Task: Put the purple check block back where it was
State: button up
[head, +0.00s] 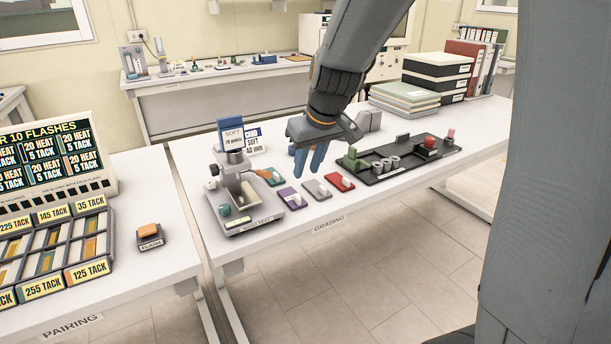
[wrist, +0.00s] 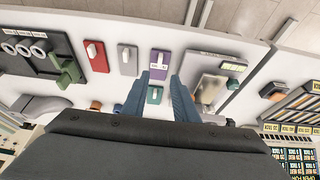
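The purple check block (head: 293,198) lies flat on the grading table, just right of the tester, with a pale handle on top. In the wrist view the purple block (wrist: 159,61) shows just beyond and between my fingertips. My gripper (head: 309,172) is above the table with its two blue fingers apart and nothing visible between them. It also shows in the wrist view (wrist: 157,82). The grey block (head: 317,190) and red block (head: 340,183) lie in a row to the right of the purple one. A teal block (head: 270,176) lies behind it.
A black tray (head: 382,173) with a green fixture and rings lies to the right. Binders (head: 436,75) stand at the back right. The table's front strip is clear.

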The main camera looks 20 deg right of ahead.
jog(key=s+f+m+g, duration=0.1)
jog(key=s+f, duration=0.2)
jog(key=s, duration=0.3)
jog(key=s+d+f+m+g, duration=0.1)
jog(key=s+f, duration=0.2)
jog(key=s, duration=0.4)
jog(key=s+d+f+m+g+h, duration=0.1)
jog(key=s+f, duration=0.2)
jog(key=s, duration=0.3)
jog(key=shift+s, duration=0.35)
jog(key=shift+d, duration=0.15)
